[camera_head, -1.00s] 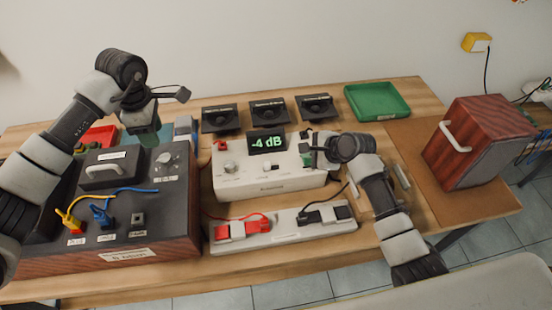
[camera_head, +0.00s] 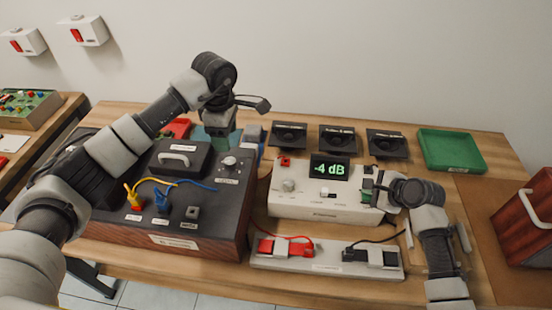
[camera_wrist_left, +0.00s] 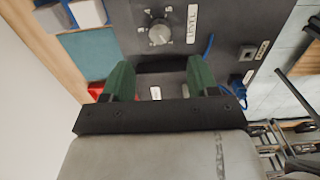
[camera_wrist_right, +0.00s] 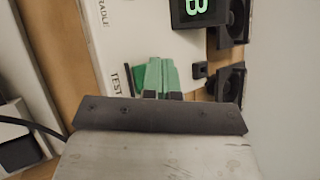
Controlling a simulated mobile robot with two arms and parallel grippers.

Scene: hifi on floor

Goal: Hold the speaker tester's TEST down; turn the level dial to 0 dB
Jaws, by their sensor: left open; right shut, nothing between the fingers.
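The speaker tester (camera_head: 300,205) is a white box whose display (camera_head: 329,168) reads -4 dB. My right gripper (camera_head: 370,190) is shut at its right end. In the right wrist view its green fingers (camera_wrist_right: 158,76) are together beside the TEST label (camera_wrist_right: 118,84), over a green part that they partly hide. I cannot tell whether TEST is pressed. The level dial (camera_head: 229,162), a grey knob, is on the dark wood-sided unit (camera_head: 212,192). My left gripper (camera_head: 222,133) is open above and behind it. In the left wrist view the dial (camera_wrist_left: 160,33) lies ahead, between the fingers' lines and apart from them.
Yellow (camera_head: 133,198) and blue plugs (camera_head: 161,202) with cables sit on the dark unit. A white strip (camera_head: 325,268) with red and black clips lies before the tester. Several black speakers stand behind, a green tray (camera_head: 450,150) back right, and a red-brown speaker box (camera_head: 525,220) far right.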

